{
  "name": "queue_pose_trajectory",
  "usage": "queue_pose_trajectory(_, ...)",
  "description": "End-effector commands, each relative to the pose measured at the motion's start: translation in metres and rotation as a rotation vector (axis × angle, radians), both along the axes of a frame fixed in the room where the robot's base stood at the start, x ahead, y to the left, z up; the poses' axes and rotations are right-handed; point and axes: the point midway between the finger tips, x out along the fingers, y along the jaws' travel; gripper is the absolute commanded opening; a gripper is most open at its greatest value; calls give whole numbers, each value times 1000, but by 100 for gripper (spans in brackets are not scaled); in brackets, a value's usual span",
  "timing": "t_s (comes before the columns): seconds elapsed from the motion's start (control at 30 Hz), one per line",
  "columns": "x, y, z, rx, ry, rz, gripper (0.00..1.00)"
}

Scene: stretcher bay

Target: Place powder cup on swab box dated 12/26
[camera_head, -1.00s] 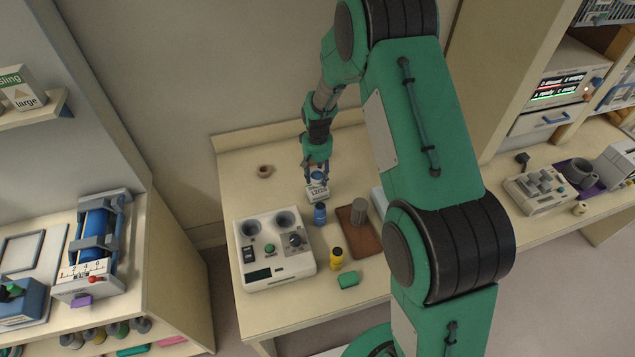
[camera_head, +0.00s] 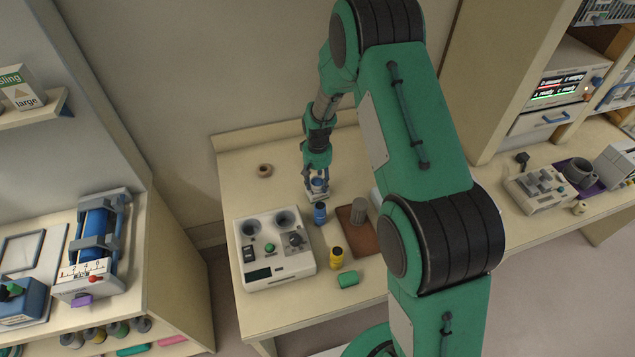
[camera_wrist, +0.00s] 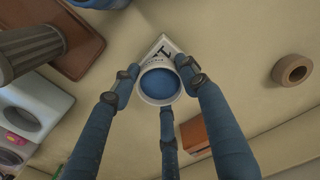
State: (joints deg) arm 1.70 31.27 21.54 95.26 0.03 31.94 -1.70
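The powder cup, a small white-rimmed cup with a blue inside (camera_wrist: 160,84), is between the blue fingers of my gripper (camera_head: 317,180), and it also shows in the head view. The fingers are closed around its sides. The swab box (camera_wrist: 159,47), white with dark print, is directly behind and under the cup in the wrist view, partly covered by it. In the head view only a little of the box shows below the fingers, and its date cannot be read now. I cannot tell whether the cup touches the box.
A blue bottle (camera_head: 319,213) stands just in front of the gripper. A brown tray (camera_head: 357,232) with a grey ribbed cup (camera_head: 358,210) is to the right. A white device (camera_head: 272,258) is front left. A brown ring (camera_head: 264,170) lies back left, with clear tabletop around it.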

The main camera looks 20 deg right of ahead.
Motion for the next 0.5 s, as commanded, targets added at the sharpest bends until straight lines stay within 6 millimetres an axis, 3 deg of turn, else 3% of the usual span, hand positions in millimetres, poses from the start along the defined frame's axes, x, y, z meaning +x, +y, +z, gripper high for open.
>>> queue_pose_trajectory(0.5,0,0,4,0,0,0,61)
